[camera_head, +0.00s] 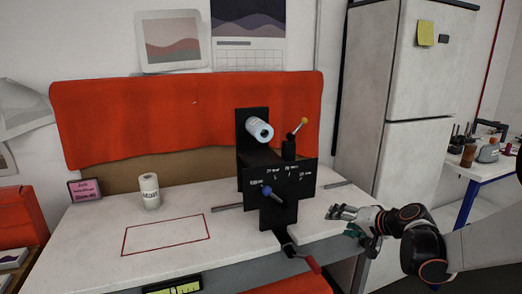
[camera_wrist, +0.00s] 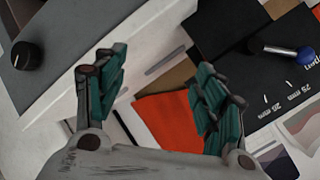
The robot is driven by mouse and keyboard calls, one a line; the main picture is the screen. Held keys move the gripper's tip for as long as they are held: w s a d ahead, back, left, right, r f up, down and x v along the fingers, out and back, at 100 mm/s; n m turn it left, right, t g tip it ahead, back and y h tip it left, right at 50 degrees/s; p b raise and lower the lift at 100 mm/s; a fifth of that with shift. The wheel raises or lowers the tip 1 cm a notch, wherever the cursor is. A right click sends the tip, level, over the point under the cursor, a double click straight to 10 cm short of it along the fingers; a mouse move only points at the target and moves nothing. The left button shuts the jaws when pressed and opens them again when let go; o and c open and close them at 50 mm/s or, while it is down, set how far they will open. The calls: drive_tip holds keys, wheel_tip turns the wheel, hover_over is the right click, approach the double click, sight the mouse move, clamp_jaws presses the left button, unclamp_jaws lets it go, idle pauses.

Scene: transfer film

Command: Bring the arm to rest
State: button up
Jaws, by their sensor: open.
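My gripper (camera_head: 344,220) is at the end of my arm, which reaches in from the right in the head view. It is near the right end of the white table (camera_head: 80,245), to the right of the black machine (camera_head: 262,178). In the wrist view the two teal-padded fingers of my gripper (camera_wrist: 158,98) stand wide apart with nothing between them. The machine's black dial plate and blue-tipped knob (camera_wrist: 304,54) show at the upper right of the wrist view.
A white roll (camera_head: 258,130) sits on the machine. A red-handled crank (camera_head: 313,263) juts out past the table's front edge. A labelled white roll (camera_head: 150,191) stands on the left, by a red outlined rectangle (camera_head: 166,219) that is empty. A fridge (camera_head: 415,90) stands behind on the right.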

drive_tip(key=s+a+r+n+g+h, duration=0.15)
drive_tip(key=s+a+r, duration=0.25)
drive_tip(key=s, duration=0.5)
drive_tip(key=s+a+r+n+g+h, duration=0.1)
drive_tip(key=s+a+r+n, duration=0.25)
drive_tip(key=s, duration=0.55)
drive_tip(key=s+d+f+h, duration=0.1)
drive_tip(key=s+f+h, duration=0.2)
drive_tip(key=s, duration=1.2)
drive_tip(key=shift+s+d+f+b, duration=0.25)
drive_tip(key=shift+f+b, duration=0.1)
drive_tip(key=shift+f, duration=0.35)
drive_tip(key=shift+g, duration=0.25)
drive_tip(key=shift+c, duration=0.3)
